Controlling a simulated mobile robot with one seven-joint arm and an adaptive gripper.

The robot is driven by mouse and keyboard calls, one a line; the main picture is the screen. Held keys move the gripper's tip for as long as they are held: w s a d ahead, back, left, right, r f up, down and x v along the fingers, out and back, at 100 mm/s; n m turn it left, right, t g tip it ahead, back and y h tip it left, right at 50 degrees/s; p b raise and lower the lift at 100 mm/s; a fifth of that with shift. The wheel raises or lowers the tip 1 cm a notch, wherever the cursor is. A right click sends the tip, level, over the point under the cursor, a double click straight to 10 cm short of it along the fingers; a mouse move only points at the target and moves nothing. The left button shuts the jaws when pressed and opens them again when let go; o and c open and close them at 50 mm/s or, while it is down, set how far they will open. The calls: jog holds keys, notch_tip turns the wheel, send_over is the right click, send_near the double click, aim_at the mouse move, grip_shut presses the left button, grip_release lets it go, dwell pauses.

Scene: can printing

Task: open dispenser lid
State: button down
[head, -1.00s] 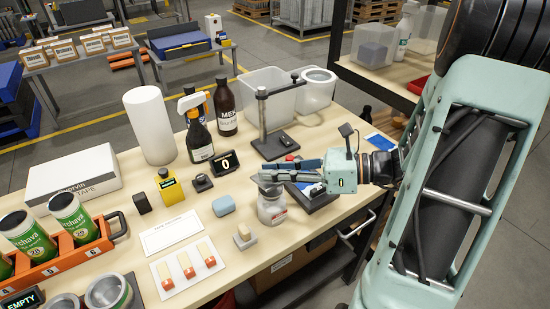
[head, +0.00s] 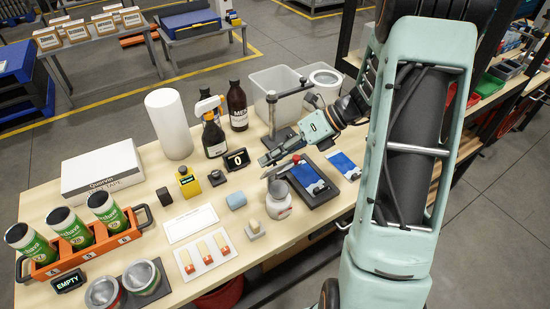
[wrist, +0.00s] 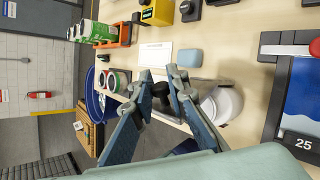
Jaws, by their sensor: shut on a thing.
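My gripper (head: 266,161) is above the jar, tilted down to the left.
A small stamp with a cream handle (head: 251,228) stands close left of the jar. A blue-grey block (head: 236,201), counter display (head: 237,159) and spray bottle (head: 213,135) stand nearby.

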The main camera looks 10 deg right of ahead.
jog(key=shift+w+a+f+m+g+h, duration=0.2)
jog(key=shift+w+m+g+h, duration=0.15)
jog(key=shift+w+m+g, duration=0.45)
jog(key=shift+w+a+f+m+g+h, duration=0.25)
jog(key=shift+w+g, duration=0.35)
jog(key=shift+g, duration=0.45)
jog(key=shift+w+a+f+m+g+h, duration=0.2)
jog(key=shift+w+m+g+h, duration=0.2)
jog(key=shift+w+m+g, duration=0.4)
jog(key=shift+s+n+g, duration=0.1)
jog(key=shift+n+g, duration=0.15)
jog(key=c, duration=1.9)
grip_release()
jog(key=shift+r, duration=0.1)
jog(key=v, duration=1.2)
jog(key=shift+a, duration=0.1)
